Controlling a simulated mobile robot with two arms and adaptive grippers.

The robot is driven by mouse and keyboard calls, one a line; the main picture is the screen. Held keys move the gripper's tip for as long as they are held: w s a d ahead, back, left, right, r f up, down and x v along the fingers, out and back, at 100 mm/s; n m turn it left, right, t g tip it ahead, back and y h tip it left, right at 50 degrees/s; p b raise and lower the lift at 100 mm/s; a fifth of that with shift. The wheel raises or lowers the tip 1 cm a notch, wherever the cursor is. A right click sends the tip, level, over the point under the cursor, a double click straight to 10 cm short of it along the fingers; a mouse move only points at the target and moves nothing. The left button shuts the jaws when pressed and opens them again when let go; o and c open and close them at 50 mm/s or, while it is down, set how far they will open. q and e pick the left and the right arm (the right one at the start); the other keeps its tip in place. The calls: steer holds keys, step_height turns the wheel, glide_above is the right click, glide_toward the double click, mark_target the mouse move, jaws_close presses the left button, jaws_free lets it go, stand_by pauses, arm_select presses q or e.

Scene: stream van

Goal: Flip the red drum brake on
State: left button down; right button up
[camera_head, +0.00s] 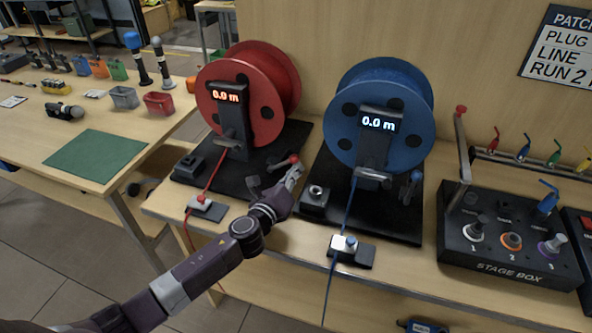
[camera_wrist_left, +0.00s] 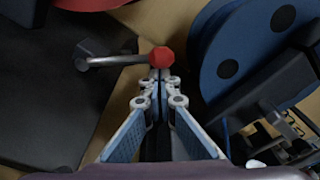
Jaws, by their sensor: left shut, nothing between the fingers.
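The red drum (camera_head: 248,95) stands on a black base at the back of the bench, its display reading 0.0 m. Its brake is a grey lever with a red ball knob (camera_head: 294,158) at the base's right front. The lever also shows in the left wrist view, lying sideways with the red knob (camera_wrist_left: 165,59) at its right end. My left gripper (camera_head: 294,172) is shut and empty, its fingertips right at the knob. In the wrist view the closed fingertips (camera_wrist_left: 160,76) meet just below the knob; I cannot tell whether they touch it.
The blue drum (camera_head: 380,110) with its own base and blue lever (camera_head: 413,184) stands close to the right. A red cable (camera_head: 213,172) runs down to a small box (camera_head: 206,208) at the bench's front. The stage box (camera_head: 510,240) is further right.

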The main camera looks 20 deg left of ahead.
arm_select(q)
steer(key=shift+w, duration=0.15)
steer(key=shift+r, duration=0.1)
stand_by(0.3)
steer(key=shift+a+r+n, duration=0.15)
steer(key=shift+r+n, duration=0.05)
steer(key=shift+n, duration=0.1)
steer(key=shift+a+r+n, duration=0.45)
steer(key=shift+r+n, duration=0.25)
steer(key=shift+n, duration=0.1)
steer(key=a+r+n+t+h, duration=0.1)
steer(key=a+r+n, duration=0.2)
steer(key=a+n, duration=0.2)
steer(key=shift+w+a+r+n, duration=0.2)
steer(key=shift+a+n, duration=0.2)
steer(key=shift+n, duration=1)
